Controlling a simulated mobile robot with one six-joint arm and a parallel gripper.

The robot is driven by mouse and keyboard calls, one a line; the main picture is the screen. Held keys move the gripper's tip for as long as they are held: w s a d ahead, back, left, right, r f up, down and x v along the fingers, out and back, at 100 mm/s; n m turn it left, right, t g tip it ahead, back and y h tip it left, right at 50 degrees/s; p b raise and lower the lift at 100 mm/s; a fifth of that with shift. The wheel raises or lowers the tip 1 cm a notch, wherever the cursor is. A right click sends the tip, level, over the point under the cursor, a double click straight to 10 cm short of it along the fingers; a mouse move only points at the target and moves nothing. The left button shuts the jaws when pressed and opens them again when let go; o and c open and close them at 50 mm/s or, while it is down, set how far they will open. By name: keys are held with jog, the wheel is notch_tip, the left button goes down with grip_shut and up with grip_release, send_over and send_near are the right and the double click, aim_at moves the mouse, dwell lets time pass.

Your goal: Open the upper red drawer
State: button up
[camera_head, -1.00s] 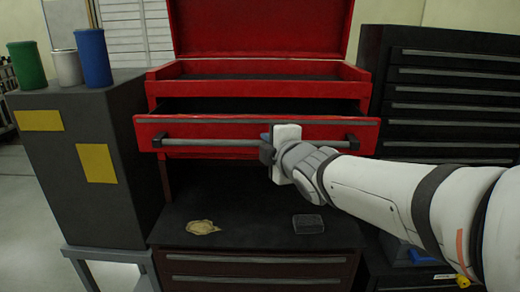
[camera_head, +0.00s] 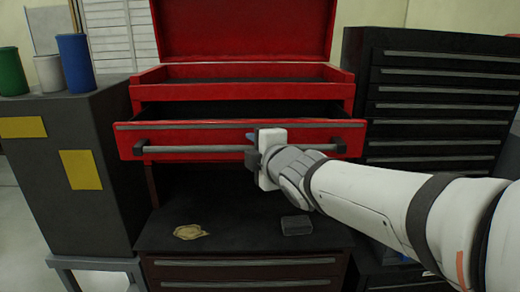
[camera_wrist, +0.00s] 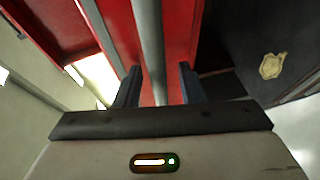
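The upper red drawer (camera_head: 225,139) is part way out of the red toolbox, and its dark inside shows behind the front. Its long grey handle bar (camera_head: 195,149) runs across the front on two dark mounts. My gripper (camera_head: 252,150) is at the bar, right of its middle. In the wrist view, the bar (camera_wrist: 150,40) passes between my two dark fingers (camera_wrist: 160,85). The fingers stand apart, with a gap visible beside the bar, so they look open around it. The head view hides part of the fingers.
The red toolbox (camera_head: 245,73) has its lid up. Below, a dark cabinet top holds a tan cloth (camera_head: 190,232) and a dark block (camera_head: 296,225). A grey cabinet (camera_head: 45,170) with cups stands left; a black drawer cabinet (camera_head: 440,100) stands right.

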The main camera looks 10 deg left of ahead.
jog(key=shift+s, duration=0.1)
jog(key=p+v, duration=0.2)
jog(key=v, duration=0.5)
jog(key=shift+s+d, duration=0.2)
jog(key=shift+s, duration=0.05)
